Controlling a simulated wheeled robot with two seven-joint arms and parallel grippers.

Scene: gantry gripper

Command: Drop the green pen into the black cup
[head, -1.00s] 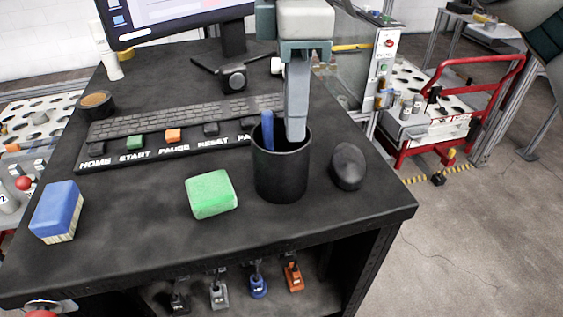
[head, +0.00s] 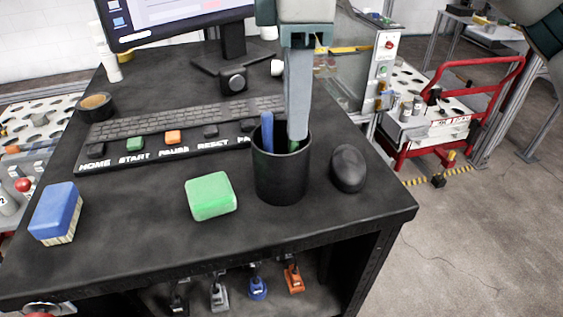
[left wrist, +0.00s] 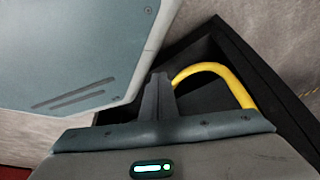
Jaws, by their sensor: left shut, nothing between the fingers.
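The black cup (head: 281,180) stands upright near the right side of the black desk. A blue pen (head: 267,130) stands in it and leans on the left of the rim. The green pen (head: 292,147) shows as a small green part inside the cup mouth, just below the fingertips; the rest is hidden by the cup wall. My right gripper (head: 297,137) points down over the cup with its tips at the mouth. It shows side-on, so its opening cannot be told. My left gripper (left wrist: 158,82) is shut and empty in the left wrist view.
A black mouse (head: 348,168) lies right of the cup, and a green block (head: 210,196) lies left of it. A keyboard (head: 170,125), a blue sponge (head: 56,211) and a monitor (head: 165,18) are on the desk. A yellow curved handle (left wrist: 215,72) is beyond my left gripper.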

